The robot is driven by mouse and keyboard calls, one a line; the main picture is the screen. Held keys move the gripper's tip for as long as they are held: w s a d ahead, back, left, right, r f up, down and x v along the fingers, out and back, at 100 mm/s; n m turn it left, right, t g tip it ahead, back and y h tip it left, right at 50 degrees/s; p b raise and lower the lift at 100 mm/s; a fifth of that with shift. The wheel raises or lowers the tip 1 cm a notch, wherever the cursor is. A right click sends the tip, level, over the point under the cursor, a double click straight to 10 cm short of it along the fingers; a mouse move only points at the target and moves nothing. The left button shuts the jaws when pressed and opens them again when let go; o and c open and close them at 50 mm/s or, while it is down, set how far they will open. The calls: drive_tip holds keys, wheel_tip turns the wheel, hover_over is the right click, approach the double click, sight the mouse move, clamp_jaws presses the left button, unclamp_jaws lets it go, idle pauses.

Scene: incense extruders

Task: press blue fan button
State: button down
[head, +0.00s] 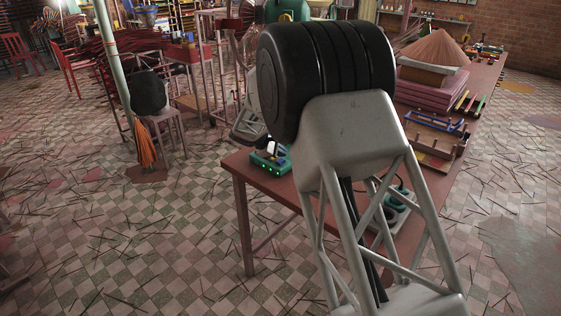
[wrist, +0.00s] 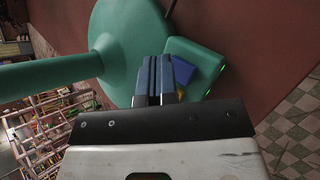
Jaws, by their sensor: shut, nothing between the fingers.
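My gripper (wrist: 157,62) is shut and empty in the wrist view. Its fingertips lie over the teal fan base, beside a blue button (wrist: 183,71) just to their right; I cannot tell whether they touch it. The button sits on a green box (wrist: 206,62) with small green lights, partly covered by my fingers. A bit of yellow shows below the blue. The round teal base (wrist: 118,30) has a thick pole running left. In the head view the green box (head: 268,164) is at the table's near left corner, and my arm hides much around it.
The reddish table (head: 262,180) runs back to the right, with a pink stack (head: 434,92), a blue rack (head: 435,124) and a wooden tray farther along. A stool (head: 165,122) with a black round object stands to the left. Sticks litter the checkered floor (head: 130,240).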

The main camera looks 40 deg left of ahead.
sight(281, 161)
drive_tip(key=shift+r, duration=2.45)
drive_tip(key=shift+d, duration=0.1)
